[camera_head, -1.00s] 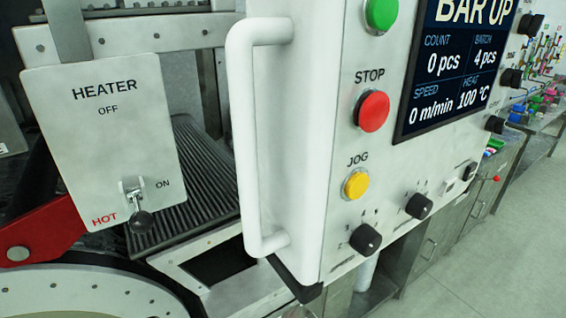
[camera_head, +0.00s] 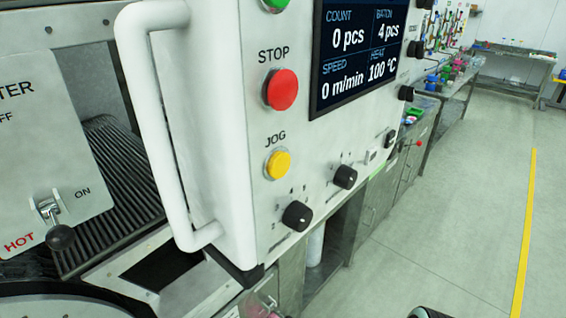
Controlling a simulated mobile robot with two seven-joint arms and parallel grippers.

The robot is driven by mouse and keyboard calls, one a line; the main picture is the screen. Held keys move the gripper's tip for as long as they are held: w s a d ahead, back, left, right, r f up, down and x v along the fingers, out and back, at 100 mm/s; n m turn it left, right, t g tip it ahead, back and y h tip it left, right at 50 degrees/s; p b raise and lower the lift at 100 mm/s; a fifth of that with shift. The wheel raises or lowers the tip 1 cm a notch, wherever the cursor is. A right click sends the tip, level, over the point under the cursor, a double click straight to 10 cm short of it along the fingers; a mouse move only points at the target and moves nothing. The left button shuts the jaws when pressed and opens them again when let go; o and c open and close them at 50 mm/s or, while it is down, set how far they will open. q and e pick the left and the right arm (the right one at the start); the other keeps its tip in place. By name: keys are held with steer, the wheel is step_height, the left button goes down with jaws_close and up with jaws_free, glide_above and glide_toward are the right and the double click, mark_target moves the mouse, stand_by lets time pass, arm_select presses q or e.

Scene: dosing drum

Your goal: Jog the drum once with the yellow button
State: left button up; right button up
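The yellow JOG button (camera_head: 277,164) sits on the white control panel in the head view, below the red STOP button (camera_head: 281,89). It looks unpressed, and nothing touches it. The screen (camera_head: 360,50) reads count 0 pcs, batch 4 pcs, speed 0 m/min and heat 100 °C. The drum is not clearly identifiable; a pale curved rim (camera_head: 60,300) shows at the lower left. Neither gripper can be made out. A dark rounded part at the bottom edge is too cut off to identify.
A white handle (camera_head: 160,130) stands out left of the panel. Black knobs (camera_head: 297,215) sit below the button. A heater plate (camera_head: 45,150) with a lever (camera_head: 58,232) is at the left. Open floor (camera_head: 460,220) lies at the right, with a yellow line (camera_head: 526,230).

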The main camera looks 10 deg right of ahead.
jaws_close()
stand_by(1.5)
